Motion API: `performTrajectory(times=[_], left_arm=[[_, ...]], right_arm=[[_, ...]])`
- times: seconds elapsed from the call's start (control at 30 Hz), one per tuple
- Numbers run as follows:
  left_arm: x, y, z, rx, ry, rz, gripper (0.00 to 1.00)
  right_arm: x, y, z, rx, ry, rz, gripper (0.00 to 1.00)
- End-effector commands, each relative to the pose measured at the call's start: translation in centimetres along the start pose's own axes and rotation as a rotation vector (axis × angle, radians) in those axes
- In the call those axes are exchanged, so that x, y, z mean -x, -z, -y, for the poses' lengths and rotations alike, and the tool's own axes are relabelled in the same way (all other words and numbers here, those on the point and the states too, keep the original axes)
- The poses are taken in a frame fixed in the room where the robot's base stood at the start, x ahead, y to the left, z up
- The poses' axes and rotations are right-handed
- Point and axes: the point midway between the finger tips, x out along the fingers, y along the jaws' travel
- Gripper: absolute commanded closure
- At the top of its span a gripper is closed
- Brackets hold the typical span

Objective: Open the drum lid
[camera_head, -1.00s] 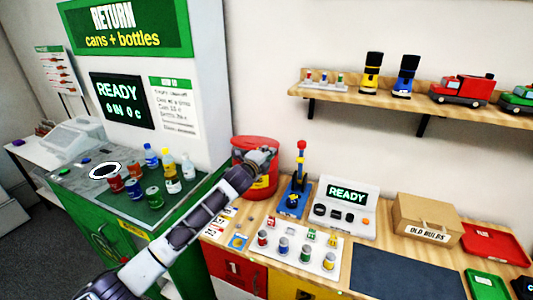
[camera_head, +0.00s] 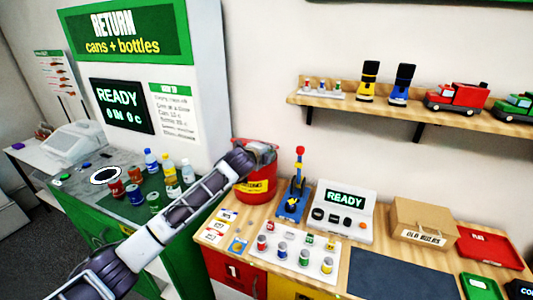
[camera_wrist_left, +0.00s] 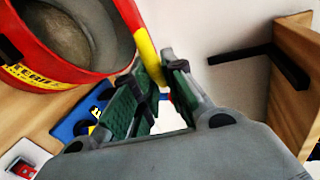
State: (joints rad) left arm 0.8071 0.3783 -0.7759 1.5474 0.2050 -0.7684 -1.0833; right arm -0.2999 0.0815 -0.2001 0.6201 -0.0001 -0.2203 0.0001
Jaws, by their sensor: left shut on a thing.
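The red drum (camera_head: 258,190) with a yellow label stands at the back left of the wooden counter. In the left wrist view the drum (camera_wrist_left: 50,78) shows at the upper left, with its grey inside visible. The lid (camera_wrist_left: 131,14), a red and yellow edge, stands tilted up beside the drum's rim. My left gripper (camera_wrist_left: 158,75) is shut on this edge, with a green-padded finger on each side. In the head view my left gripper (camera_head: 250,157) is at the drum's top and hides part of it. Whether the lid still touches the drum is unclear. My right gripper is not in view.
A blue-based joystick (camera_head: 293,200) stands just right of the drum, then a grey READY console (camera_head: 345,212). Cans and bottles stand on the green return counter (camera_head: 135,213) at left. A wooden shelf (camera_head: 415,115) hangs above. The dark mat (camera_head: 400,275) is bare.

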Motion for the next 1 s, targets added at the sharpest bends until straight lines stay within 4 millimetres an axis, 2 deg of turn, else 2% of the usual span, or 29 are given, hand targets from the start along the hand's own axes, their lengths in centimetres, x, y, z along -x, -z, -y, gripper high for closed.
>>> performTrajectory(times=[0.5,1.0], left_arm=[[-0.7,-0.5,3.0,-0.004,-0.141,-0.013,1.0],[-1.0,-0.6,3.9,-0.004,-0.195,-0.02,1.0]], right_arm=[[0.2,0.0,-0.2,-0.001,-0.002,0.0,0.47],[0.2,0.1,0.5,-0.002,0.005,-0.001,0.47]])
